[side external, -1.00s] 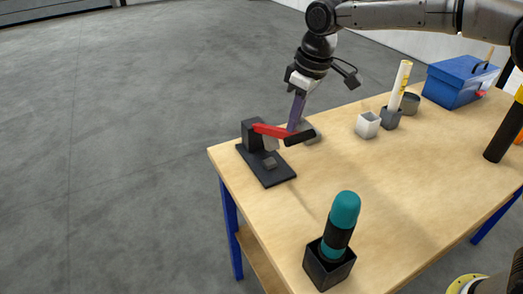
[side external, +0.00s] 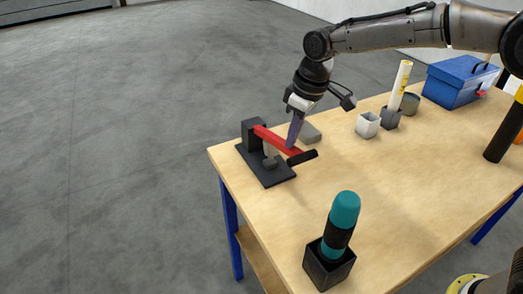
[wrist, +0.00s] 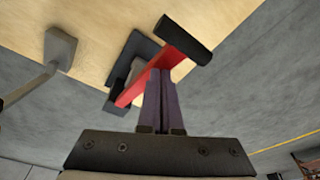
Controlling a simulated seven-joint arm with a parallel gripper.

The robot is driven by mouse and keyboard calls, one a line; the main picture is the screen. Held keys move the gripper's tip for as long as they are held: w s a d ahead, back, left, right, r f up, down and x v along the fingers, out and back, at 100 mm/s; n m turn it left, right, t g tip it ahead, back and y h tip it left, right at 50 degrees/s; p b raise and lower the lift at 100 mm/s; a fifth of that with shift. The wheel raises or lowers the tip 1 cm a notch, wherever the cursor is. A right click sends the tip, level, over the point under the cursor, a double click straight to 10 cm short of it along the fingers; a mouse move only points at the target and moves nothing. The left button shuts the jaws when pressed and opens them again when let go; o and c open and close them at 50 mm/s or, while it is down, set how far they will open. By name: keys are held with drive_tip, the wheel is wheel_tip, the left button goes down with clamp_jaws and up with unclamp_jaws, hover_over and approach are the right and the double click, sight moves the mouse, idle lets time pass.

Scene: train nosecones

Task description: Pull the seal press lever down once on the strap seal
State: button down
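The seal press (side external: 265,175) has a dark base plate and a dark upright block at the left end of the table. Its red lever (side external: 277,140) slopes down from the block to a black handle (side external: 302,157). In the wrist view the red lever (wrist: 180,53) and black handle (wrist: 184,38) lie just beyond my fingertips. My gripper (side external: 293,143) points down with its purple fingers together, and the tips are at the red lever near the handle. The fingers (wrist: 160,73) look shut with nothing between them. The strap seal cannot be told apart clearly under the lever.
A grey block (side external: 310,133) lies behind the press. A teal-topped bottle (side external: 344,212) stands in a black holder in front.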

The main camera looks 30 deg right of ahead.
sight(291, 151)
drive_tip(key=shift+s+d+x, duration=0.1)
drive_tip(key=shift+s+x, duration=0.1)
drive_tip(key=shift+x, duration=0.9)
drive_tip(key=shift+s+d+x, duration=0.1)
drive_tip(key=shift+s+x, duration=0.05)
drive_tip(key=shift+x, duration=0.9)
drive_tip(key=w+a+v, duration=0.1)
drive_tip(key=v, duration=0.8)
drive_tip(key=w+a+v, duration=0.1)
drive_tip(key=w+v, duration=0.1)
drive_tip(key=v, duration=0.7)
drive_tip(key=shift+r, duration=0.55)
drive_tip(key=shift+d, duration=0.15)
drive_tip(key=s+d+r+m+t, duration=0.1)
drive_tip(key=s+d+r, duration=0.4)
drive_tip(key=d+r, duration=0.15)
drive_tip(key=s+d+m+t, duration=0.2)
drive_tip(key=s+d, duration=0.4)
drive_tip(key=s, duration=0.6)
drive_tip(key=s+d+f+m+h, duration=0.1)
drive_tip(key=s+d+f+m, duration=0.2)
drive_tip(key=s+f, duration=1.1)
wheel_tip(291, 151, down, 2)
drive_tip(key=shift+s+d+f+t, duration=0.1)
drive_tip(key=shift+s+d+t, duration=0.15)
drive_tip(key=shift+d, duration=0.4)
